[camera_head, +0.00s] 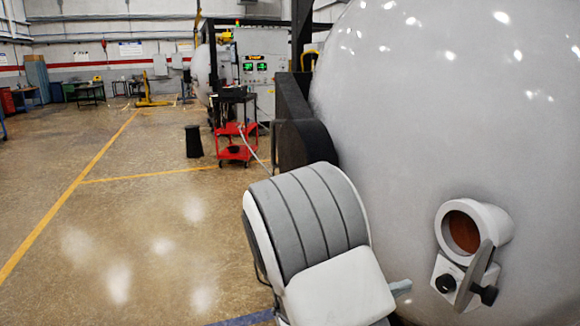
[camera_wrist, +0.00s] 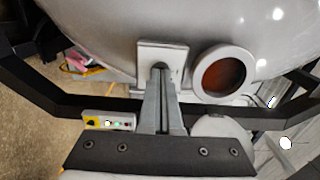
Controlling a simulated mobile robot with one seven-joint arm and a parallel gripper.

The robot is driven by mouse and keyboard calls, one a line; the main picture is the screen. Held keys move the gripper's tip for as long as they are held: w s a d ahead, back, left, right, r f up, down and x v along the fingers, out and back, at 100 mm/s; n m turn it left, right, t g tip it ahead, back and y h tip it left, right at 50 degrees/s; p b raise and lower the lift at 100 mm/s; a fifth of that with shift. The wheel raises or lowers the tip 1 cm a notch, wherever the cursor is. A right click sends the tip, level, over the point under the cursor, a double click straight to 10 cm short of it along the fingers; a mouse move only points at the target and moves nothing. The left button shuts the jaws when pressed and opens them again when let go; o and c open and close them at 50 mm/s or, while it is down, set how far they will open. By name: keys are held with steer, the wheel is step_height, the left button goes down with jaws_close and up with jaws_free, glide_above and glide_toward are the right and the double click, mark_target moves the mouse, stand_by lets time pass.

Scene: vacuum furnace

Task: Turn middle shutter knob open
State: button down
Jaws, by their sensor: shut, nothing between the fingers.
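The large grey furnace dome (camera_head: 400,110) fills the right of the head view. On it is a round viewport (camera_head: 463,232) with a reddish-brown window in a white ring. Below the ring is a small white mount (camera_head: 448,268) with a dark knob (camera_head: 446,283), a tilted grey lever (camera_head: 477,272) and a dark knob end (camera_head: 487,295). My gripper (camera_head: 403,287) is just left of the mount, with a gap in the picture. In the wrist view my gripper (camera_wrist: 160,72) is shut and empty, its tips overlapping the white mount (camera_wrist: 176,56) beside the viewport (camera_wrist: 222,76).
A dark frame (camera_head: 303,130) stands against the dome's left side. Further back are a red cart (camera_head: 236,145), a black bin (camera_head: 193,141) and a control cabinet (camera_head: 255,70) with green displays. The floor (camera_head: 120,200) on the left is open, with yellow lines.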

steer(key=shift+x, duration=3.25)
steer(key=shift+s+d+b, duration=0.1)
steer(key=shift+s+b, duration=0.25)
steer(key=shift+b, duration=0.15)
steer(key=shift+r+b, duration=0.2)
steer(key=shift+b, duration=1.05)
steer(key=shift+w, duration=0.3)
steer(key=shift+a, duration=0.3)
steer(key=shift+b+v, duration=0.35)
steer(key=shift+v, duration=2.5)
steer(key=shift+r, duration=0.1)
